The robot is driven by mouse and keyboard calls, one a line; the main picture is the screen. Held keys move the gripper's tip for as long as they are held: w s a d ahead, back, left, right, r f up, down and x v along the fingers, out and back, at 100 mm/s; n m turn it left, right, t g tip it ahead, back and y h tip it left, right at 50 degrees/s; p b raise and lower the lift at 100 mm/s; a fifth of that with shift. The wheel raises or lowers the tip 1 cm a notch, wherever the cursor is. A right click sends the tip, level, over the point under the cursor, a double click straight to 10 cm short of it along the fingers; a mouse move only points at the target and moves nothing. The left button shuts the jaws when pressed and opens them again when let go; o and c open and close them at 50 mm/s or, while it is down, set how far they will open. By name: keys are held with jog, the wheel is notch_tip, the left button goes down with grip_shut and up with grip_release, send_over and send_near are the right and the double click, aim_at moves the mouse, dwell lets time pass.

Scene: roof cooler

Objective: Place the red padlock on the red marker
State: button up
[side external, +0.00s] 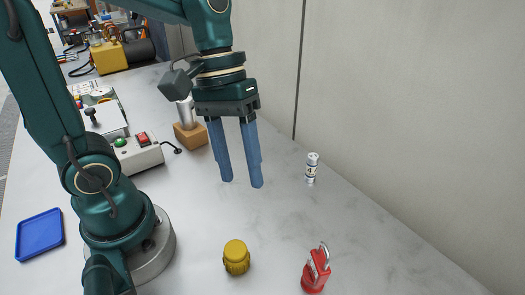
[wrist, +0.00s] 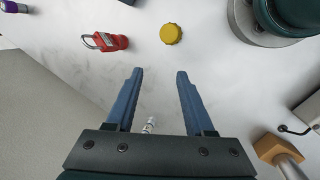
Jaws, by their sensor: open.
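The red padlock (side external: 317,270) stands near the bottom edge of the side view, its metal shackle on top. In the wrist view the padlock (wrist: 112,42) is up and left of the fingertips, with its shackle pointing left. My gripper (side external: 242,183) points down, open and empty, above the bench and farther back than the padlock. In the wrist view my gripper (wrist: 160,72) shows both blue fingers apart with bare bench between their tips. I cannot make out a separate red marker in either view.
A yellow knurled cap (side external: 236,258) stands left of the padlock. A small white cylinder (side external: 311,168) stands near the wall. A blue tray (side external: 40,234), a switch box (side external: 138,154) and a wooden block (side external: 191,136) are farther left. A purple object (wrist: 14,6) shows in the wrist view.

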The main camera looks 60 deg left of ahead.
jog(key=a+m+t+y, duration=0.1)
jog(key=t, duration=0.1)
jog(key=s+a+r+m+t+y, duration=0.1)
jog(key=a+m+t, duration=0.1)
jog(key=s+a+m+t+y, duration=0.1)
jog(key=m+t, duration=0.1)
jog(key=shift+s+a+r, duration=0.15)
jog(key=shift+r, duration=0.15)
dwell(1.0)
